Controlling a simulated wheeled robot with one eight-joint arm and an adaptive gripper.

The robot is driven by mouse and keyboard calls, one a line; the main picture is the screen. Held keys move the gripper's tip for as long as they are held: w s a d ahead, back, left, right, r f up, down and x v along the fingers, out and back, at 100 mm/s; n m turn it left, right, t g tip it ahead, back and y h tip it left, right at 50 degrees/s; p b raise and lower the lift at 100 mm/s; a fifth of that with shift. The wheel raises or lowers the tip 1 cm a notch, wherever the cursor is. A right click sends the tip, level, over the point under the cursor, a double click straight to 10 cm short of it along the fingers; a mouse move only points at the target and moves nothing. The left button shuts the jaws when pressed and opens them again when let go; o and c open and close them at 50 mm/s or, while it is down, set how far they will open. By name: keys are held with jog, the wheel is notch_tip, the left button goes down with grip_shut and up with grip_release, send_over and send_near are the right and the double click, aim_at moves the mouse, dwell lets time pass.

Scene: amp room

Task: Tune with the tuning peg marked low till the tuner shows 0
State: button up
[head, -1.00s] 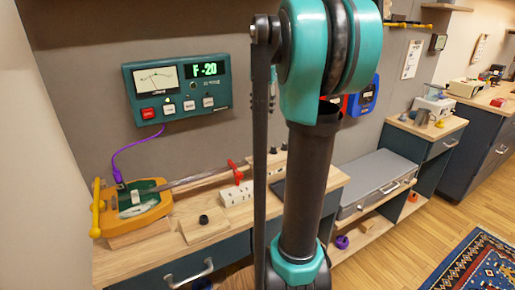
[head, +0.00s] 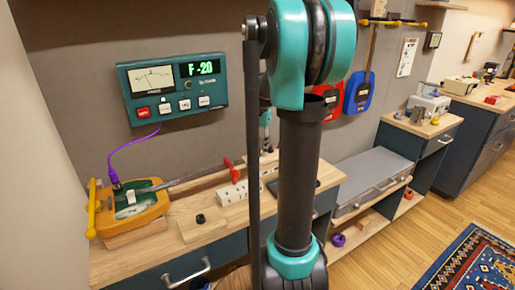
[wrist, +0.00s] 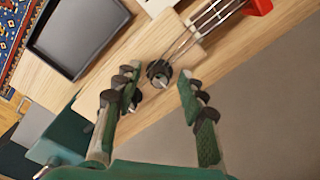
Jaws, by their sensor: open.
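The green tuner (head: 173,88) on the wall shows "F -20" in the head view. Below it, a yellow and green stringed instrument (head: 132,208) lies on the wooden bench, its neck running right past a red clamp (head: 228,165). In the wrist view, my gripper (wrist: 160,78) is open, fingers pointing at the headstock. A dark round tuning peg (wrist: 159,72) with a shiny middle lies between the fingertips. A second dark peg (wrist: 136,97) is beside the left finger, partly hidden by it. No "low" mark is readable. My arm hides much of the headstock in the head view.
A dark tray (wrist: 78,35) lies near the headstock. A white block with holes (head: 233,193) and a small wooden board with a black knob (head: 200,218) sit on the bench. A grey case (head: 368,178) lies on the shelf to the right.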

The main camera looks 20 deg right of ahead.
jog(key=shift+f, duration=0.1)
jog(key=shift+c, duration=0.6)
grip_shut()
jog(key=shift+m, duration=0.3)
jog(key=m, duration=0.3)
jog(key=shift+w+m, duration=0.1)
jog(key=shift+m, duration=1.9)
jog(key=shift+o, duration=0.6)
grip_release()
